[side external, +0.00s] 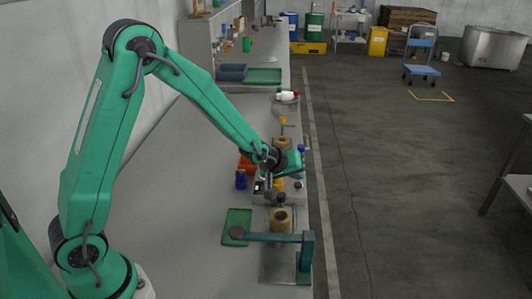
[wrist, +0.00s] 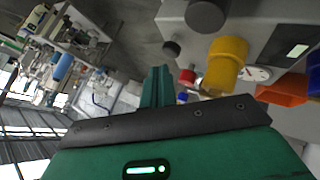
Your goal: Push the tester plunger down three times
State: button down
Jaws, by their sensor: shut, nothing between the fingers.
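The tester looks to be a grey box (wrist: 270,25) with a dial (wrist: 257,73), a red button (wrist: 187,76) and a dark knob (wrist: 171,49), in the upper right of the wrist view. A yellow cylinder (wrist: 225,62) with a dark round end (wrist: 207,15), apparently the plunger, stands out from it. In the side view the yellow part (side external: 278,184) shows just below my gripper (side external: 298,172), partly hidden by the arm. My gripper's green fingers (wrist: 157,86) are together and empty, beside the yellow cylinder and apart from it in the wrist view.
A teal bracket (side external: 275,237) stands on a plate nearer the camera, by a tan ring (side external: 281,219) and a green tray (side external: 236,226). The bench's left part is clear.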

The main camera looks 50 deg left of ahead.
jog(key=shift+f, duration=1.15)
dwell(1.3)
jog(key=shift+r, duration=1.15)
jog(key=shift+r, duration=0.1)
jog(key=shift+r, duration=2.45)
dwell(1.0)
jog(key=shift+r, duration=1.9)
